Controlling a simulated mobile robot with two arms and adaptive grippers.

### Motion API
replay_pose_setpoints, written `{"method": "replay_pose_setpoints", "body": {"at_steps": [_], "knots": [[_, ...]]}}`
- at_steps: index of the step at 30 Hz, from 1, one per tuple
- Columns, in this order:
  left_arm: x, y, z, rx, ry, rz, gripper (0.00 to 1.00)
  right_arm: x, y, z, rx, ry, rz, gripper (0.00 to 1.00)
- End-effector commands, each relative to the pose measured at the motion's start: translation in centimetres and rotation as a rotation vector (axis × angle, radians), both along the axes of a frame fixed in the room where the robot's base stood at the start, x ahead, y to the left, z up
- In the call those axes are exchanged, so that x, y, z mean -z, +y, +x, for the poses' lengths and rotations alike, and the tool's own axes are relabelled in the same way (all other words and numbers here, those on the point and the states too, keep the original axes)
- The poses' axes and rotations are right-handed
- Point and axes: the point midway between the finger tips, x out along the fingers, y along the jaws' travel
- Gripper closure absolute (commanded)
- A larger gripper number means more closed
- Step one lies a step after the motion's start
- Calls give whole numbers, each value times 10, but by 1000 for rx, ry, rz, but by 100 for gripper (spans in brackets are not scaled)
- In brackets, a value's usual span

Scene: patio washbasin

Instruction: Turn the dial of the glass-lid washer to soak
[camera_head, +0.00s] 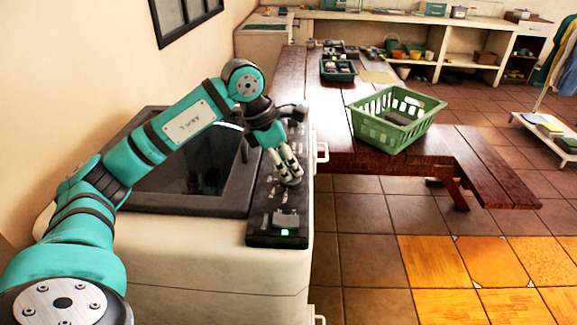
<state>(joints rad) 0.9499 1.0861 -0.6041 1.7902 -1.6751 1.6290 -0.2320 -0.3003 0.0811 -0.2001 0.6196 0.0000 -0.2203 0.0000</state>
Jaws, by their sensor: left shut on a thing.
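The glass-lid washer (215,275) stands in front of me at the left, white with a dark glass lid (190,170) that is down. Its black control panel (262,222) runs along the right side of the top, with a green light (285,232) at the near end. My left gripper (291,178) points down at the panel and its fingers are shut on a small dark dial (292,183). The fingers hide part of the dial, and its setting and the panel marks are too small to read. My right gripper is not in view.
A green basket (391,118) stands on a wooden picnic table (330,140) just beyond the washer. Smaller dark trays (338,70) lie farther back on it. Shelves with pots (420,55) line the back wall.

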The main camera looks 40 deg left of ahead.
Motion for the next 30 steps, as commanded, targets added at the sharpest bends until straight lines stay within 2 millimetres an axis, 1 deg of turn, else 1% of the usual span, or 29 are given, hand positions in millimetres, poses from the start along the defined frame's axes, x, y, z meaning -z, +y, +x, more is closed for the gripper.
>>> {"method": "replay_pose_setpoints", "body": {"at_steps": [18, 24, 30], "knots": [[0, 1, 2, 581, 5, 1, 100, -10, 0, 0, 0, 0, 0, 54], [1, 0, 3, 739, 3, 0, 100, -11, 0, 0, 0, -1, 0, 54], [1, 1, 3, 852, 4, 2, 100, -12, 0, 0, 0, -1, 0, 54]]}}
